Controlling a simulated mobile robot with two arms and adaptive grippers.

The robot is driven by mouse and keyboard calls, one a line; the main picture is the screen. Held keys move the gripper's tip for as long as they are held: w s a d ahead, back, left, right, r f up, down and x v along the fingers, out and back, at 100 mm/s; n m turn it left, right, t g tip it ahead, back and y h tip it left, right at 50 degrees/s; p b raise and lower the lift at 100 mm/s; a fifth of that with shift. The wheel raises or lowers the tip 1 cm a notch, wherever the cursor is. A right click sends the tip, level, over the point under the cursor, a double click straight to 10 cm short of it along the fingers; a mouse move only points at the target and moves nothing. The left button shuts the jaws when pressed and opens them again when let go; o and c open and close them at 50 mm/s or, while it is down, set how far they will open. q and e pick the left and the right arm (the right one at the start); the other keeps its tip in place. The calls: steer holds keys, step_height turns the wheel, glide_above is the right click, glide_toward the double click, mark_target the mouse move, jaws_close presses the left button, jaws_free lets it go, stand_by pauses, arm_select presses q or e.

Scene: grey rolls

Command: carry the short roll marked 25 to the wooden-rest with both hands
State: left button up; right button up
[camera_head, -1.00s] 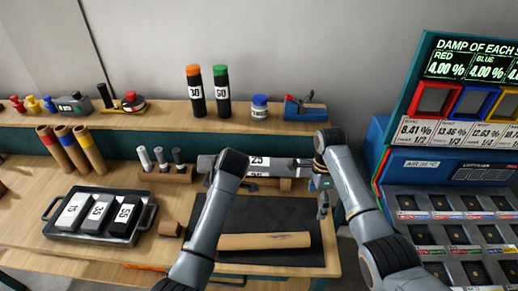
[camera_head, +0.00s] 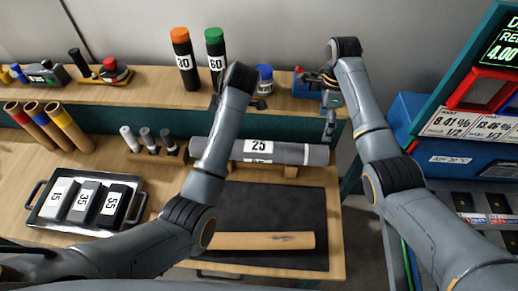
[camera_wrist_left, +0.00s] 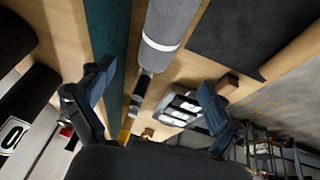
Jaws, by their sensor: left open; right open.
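The grey roll marked 25 (camera_head: 254,149) lies level across the back of the bench, with a wooden rest (camera_head: 291,171) under its right part. My left arm crosses in front of the roll and hides part of it; its gripper is mostly hidden in the head view. In the left wrist view my left gripper (camera_wrist_left: 152,108) is open, and the roll (camera_wrist_left: 172,22) with its pale band shows beyond the fingers, apart from them. My right gripper (camera_head: 329,122) is open and empty, above and behind the roll's right end.
A dark mat (camera_head: 270,212) with a brown tube (camera_head: 252,241) lies in front. The shelf behind holds black bottles (camera_head: 183,62) and a blue-lidded jar (camera_head: 264,80). A blue machine (camera_head: 450,150) stands right.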

mark_target(317, 155)
arm_select(q)
steer(key=x, duration=1.4)
steer(key=shift+d, duration=0.1)
arm_select(e)
steer(key=f, duration=0.4)
steer(key=s+f, duration=0.1)
steer(key=f, duration=0.8)
steer(key=shift+s+f, duration=0.35)
arm_select(q)
steer(key=shift+r, duration=0.15)
steer(key=c, duration=1.9)
arm_select(e)
steer(key=c, duration=1.9)
